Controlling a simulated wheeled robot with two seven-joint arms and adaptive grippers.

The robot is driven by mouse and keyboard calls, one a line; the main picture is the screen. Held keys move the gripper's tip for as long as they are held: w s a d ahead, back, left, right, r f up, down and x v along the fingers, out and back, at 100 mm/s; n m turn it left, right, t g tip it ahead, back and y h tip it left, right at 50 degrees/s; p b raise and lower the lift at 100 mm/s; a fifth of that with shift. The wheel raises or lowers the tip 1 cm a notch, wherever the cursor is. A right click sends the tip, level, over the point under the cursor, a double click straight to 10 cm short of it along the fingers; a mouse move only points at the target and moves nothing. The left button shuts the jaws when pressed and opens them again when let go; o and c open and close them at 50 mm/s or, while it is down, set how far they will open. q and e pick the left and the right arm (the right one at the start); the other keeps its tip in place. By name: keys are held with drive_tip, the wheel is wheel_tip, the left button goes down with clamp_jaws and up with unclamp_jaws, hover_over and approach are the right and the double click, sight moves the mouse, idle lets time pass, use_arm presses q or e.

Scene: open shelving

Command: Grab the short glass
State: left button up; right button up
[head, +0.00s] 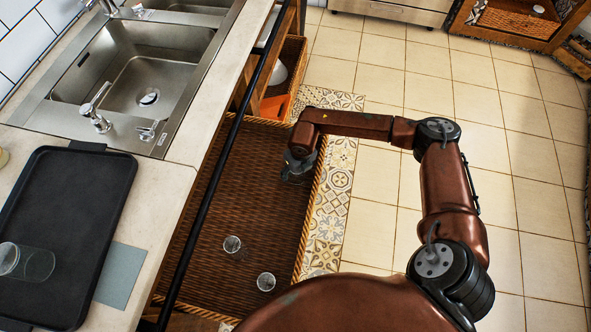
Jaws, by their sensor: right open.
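Two small clear glasses stand in the wicker-floored open shelf below the counter. One glass (232,244) is farther back and left, the other glass (266,282) nearer and right. From above I cannot tell which is shorter. Another clear glass (36,265), longer looking, is on the black tray (85,205) on the counter. My right arm reaches in from the right. Its right gripper (297,172) is open above the far part of the wicker shelf, apart from both small glasses; its fingers are small and dark here. My left gripper is not in view.
The wicker shelf (215,200) has bare floor between the gripper and the glasses. A dark rail (205,190) runs along the counter edge on the left. A steel sink (140,75) is set in the counter. Open tiled floor (380,215) lies to the right.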

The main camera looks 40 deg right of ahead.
drive_tip(key=shift+c, duration=0.2)
drive_tip(key=c, duration=1.3)
drive_tip(key=shift+r, duration=0.1)
drive_tip(key=shift+c, duration=0.2)
